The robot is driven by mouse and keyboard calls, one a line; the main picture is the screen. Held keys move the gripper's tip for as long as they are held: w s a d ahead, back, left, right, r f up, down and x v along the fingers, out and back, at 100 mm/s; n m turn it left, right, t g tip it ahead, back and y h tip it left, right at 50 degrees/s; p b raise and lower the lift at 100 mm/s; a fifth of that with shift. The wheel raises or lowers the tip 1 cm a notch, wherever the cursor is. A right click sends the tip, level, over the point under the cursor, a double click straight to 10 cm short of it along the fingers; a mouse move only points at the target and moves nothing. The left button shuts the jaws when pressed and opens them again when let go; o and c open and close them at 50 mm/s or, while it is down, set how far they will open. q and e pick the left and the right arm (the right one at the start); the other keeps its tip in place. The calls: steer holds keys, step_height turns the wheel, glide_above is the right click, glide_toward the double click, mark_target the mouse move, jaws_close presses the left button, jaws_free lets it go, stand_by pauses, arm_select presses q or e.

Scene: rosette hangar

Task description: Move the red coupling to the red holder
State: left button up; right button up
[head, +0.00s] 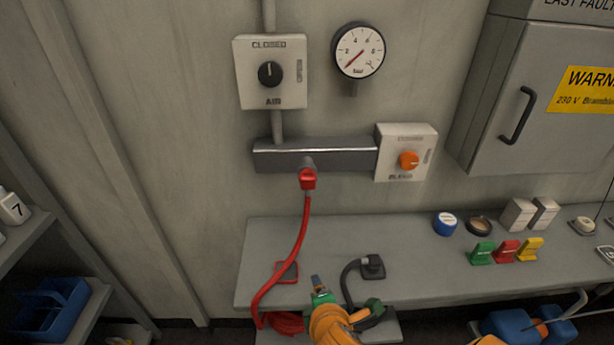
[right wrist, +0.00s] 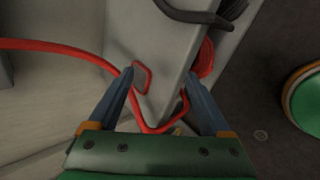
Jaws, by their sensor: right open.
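The red coupling (head: 308,179) is at the underside of the grey wall manifold (head: 270,156), with the red hose (head: 299,235) hanging from it. The red holder (head: 287,277) is a red-edged square on the bench's left part; its red outline also shows in the right wrist view (right wrist: 149,81). My right gripper (head: 317,282) is low over the bench, just right of the red holder and well below the coupling. In the right wrist view its blue fingers (right wrist: 160,98) are apart, with nothing gripped. My left gripper is not in view.
A black hose (head: 346,282) runs from a black holder (head: 373,267) right of my gripper. Green, red and yellow tags (head: 507,251) stand farther right. The wall around the hanging hose is clear.

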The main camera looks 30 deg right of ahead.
steer(key=w+d+r+n+t+h, duration=0.25)
steer(key=w+r+n, duration=0.25)
steer(key=r+n, duration=0.25)
steer(key=n+t+h, duration=0.2)
steer(key=n+t, duration=0.3)
steer(key=n, duration=0.3)
glide_toward(308, 185)
steer(key=w, duration=0.2)
steer(key=shift+s+d, duration=0.2)
steer(key=shift+d, duration=0.05)
steer(key=shift+g+h, duration=0.25)
steer(key=shift+h, duration=0.1)
steer(key=b+x, duration=0.2)
steer(key=x, duration=0.3)
steer(key=shift+f, duration=0.15)
steer(key=p+x, duration=0.1)
steer(key=x, duration=0.2)
steer(key=shift+w+d, duration=0.3)
steer(key=shift+w, duration=0.15)
steer(key=shift+p, duration=0.4)
